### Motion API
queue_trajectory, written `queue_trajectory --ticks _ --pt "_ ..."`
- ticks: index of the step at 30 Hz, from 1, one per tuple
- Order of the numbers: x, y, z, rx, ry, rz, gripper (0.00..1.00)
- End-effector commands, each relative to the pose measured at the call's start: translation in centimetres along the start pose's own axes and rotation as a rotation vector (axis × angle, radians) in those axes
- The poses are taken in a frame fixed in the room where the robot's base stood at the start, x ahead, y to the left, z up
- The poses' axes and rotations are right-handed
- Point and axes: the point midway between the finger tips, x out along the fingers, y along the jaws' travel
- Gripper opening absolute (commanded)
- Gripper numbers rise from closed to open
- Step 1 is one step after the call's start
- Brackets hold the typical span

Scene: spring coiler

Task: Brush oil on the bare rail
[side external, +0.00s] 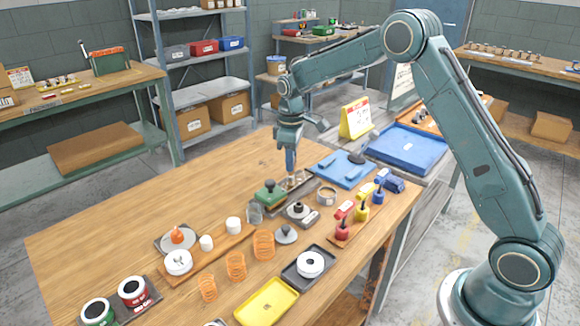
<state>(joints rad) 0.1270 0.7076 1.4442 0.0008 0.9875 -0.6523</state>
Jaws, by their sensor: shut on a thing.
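My gripper (290,146) points straight down over the middle of the table and is shut on a slim upright thing, apparently the brush (292,176). Its lower end is at or just above a grey metal fixture (262,209), which bears a green block (270,194) on its left part. The rail appears to be the right part of this fixture, near the brush tip; it is too small to make out. I cannot tell whether the bristles touch it.
A blue mat (342,169) lies behind the fixture. Red, yellow and blue bottles (362,212) stand to the right. Orange springs (236,267), a yellow tray (266,303) and a dark tray (309,265) are in front. The table's left rear is clear.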

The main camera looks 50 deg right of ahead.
Motion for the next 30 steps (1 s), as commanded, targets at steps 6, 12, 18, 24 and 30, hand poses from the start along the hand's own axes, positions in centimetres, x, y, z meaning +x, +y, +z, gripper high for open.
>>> queue_trajectory --ticks 6,12,18,24,30 --pt "0.1 0.6 0.4 0.0 0.0 0.0 0.0" --pt "0.2 1.2 0.8 0.001 -0.001 -0.001 0.0" --pt "0.3 1.4 1.0 0.001 -0.002 -0.001 0.0" --pt "0.3 1.6 1.1 0.002 -0.003 -0.002 0.0" --pt "0.3 2.2 1.4 0.002 -0.004 -0.002 0.0"
